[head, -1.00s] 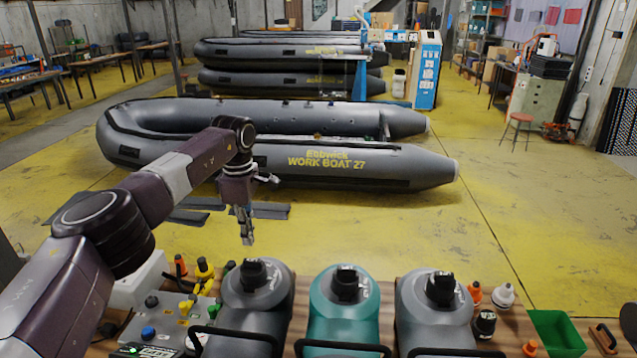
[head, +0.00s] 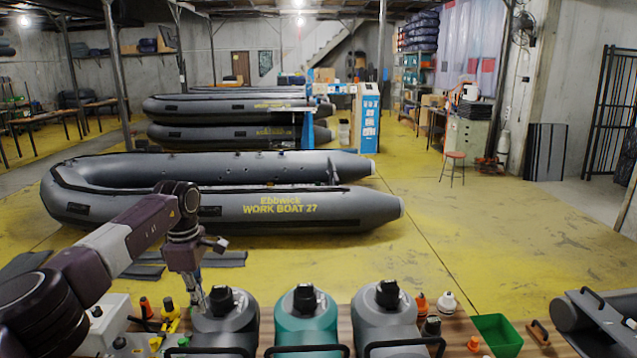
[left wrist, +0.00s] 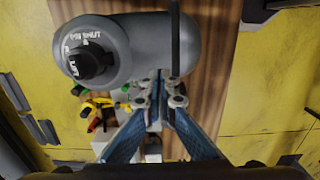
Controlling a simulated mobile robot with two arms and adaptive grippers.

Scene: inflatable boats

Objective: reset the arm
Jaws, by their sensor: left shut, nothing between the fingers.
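My left arm comes in from the left in the head view. My left gripper (head: 203,305) points down, just left of the black cap of the left grey canister (head: 236,326). In the left wrist view, its fingertips (left wrist: 160,92) are together with nothing between them. The same grey canister (left wrist: 155,45) lies at the top of that view, overlapped by the fingertips; I cannot tell whether they touch it. My right gripper is in neither view.
A teal canister (head: 305,325) and another grey canister (head: 388,318) stand to the right on the wooden bench (head: 455,332). A green bin (head: 497,335) and small bottles are further right. Yellow and orange items (head: 170,316) sit left of the gripper. Beyond is the inflatable boat (head: 300,208).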

